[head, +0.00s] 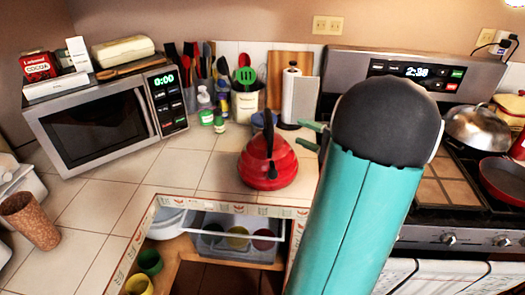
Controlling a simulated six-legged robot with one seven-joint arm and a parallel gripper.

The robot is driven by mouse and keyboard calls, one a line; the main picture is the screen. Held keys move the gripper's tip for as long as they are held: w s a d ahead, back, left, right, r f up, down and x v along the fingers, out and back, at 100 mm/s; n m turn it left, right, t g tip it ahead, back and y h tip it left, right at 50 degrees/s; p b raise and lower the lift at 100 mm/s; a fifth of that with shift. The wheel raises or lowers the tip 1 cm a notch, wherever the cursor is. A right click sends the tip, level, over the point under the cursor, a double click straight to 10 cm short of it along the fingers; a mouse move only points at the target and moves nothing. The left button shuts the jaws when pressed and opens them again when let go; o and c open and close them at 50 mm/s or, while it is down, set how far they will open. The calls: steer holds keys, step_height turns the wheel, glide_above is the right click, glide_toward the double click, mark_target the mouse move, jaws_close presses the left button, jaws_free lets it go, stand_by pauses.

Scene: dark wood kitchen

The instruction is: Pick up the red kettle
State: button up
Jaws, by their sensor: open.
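The red kettle (270,170) stands upright on the tiled counter, left of the stove. Its black handle (268,133) rises above its body. My arm comes up from the bottom right and hides part of the counter and stove. My gripper (317,136) shows only in part as two green finger pieces, just right of the kettle's top. The fingers look apart and empty, and I see no contact with the kettle. The rest of the gripper is hidden behind my arm.
A microwave (97,118) stands at the left. A utensil crock (246,103), small bottles and a paper towel roll (298,97) stand behind the kettle. The counter (190,165) left of the kettle is clear.

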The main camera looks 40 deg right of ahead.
mark_target(269, 115)
steer(key=w, duration=0.4)
steer(key=w+a, duration=0.1)
steer(key=w, duration=0.7)
steer(key=shift+w+a, duration=0.4)
jaws_close()
steer(key=shift+s, duration=0.1)
stand_by(0.6)
steer(key=shift+r, duration=0.2)
